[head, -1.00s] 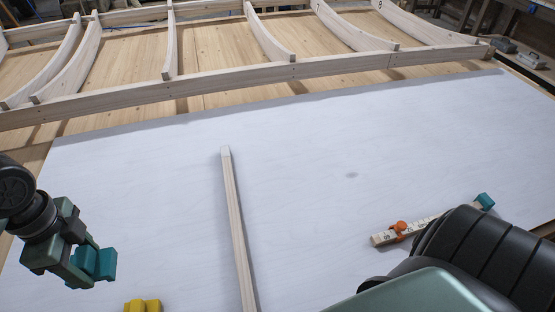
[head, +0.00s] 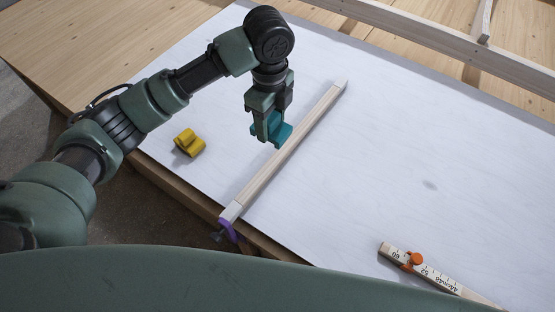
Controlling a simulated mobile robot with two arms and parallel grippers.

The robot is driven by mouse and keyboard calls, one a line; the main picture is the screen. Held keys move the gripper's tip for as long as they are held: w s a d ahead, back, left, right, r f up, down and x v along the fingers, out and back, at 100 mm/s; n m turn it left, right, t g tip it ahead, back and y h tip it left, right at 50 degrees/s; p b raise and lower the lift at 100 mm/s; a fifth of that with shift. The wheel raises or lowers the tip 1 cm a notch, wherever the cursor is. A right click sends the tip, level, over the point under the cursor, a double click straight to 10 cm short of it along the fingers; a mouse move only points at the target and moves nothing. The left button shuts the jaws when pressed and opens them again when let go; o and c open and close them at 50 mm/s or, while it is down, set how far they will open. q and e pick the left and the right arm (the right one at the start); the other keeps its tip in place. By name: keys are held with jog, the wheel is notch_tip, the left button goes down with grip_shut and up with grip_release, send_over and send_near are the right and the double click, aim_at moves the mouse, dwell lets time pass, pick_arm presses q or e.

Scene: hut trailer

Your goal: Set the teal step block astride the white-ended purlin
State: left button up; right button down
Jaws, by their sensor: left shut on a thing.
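The teal step block (head: 284,132) is held in my left gripper (head: 268,138), which is shut on it and points down. The fingers cover part of the block. The purlin (head: 288,150) is a long pale wooden bar lying slantwise on the white sheet, with whitish ends. The block appears just left of the purlin's middle and slightly above the sheet; I cannot tell whether they touch. My right gripper is out of view.
A yellow block (head: 188,143) lies left of the purlin. A purple clamp (head: 229,231) sits at the purlin's near end, by the table edge. A ruler (head: 433,270) with an orange slider (head: 413,260) lies lower right.

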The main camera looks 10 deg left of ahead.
pick_arm(q)
send_over(272, 165)
notch_tip(272, 165, down, 10)
jog(key=shift+s+d+r+p, duration=0.1)
jog(key=shift+p, duration=0.25)
jog(key=shift+f, duration=0.75)
notch_tip(272, 165, down, 4)
jog(key=shift+r, duration=0.15)
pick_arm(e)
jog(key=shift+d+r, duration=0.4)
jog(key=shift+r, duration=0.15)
pick_arm(q)
jog(key=shift+f, duration=0.65)
jog(key=o, duration=1.4)
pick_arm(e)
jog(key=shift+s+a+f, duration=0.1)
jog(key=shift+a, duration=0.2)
pick_arm(q)
jog(key=shift+r, duration=0.15)
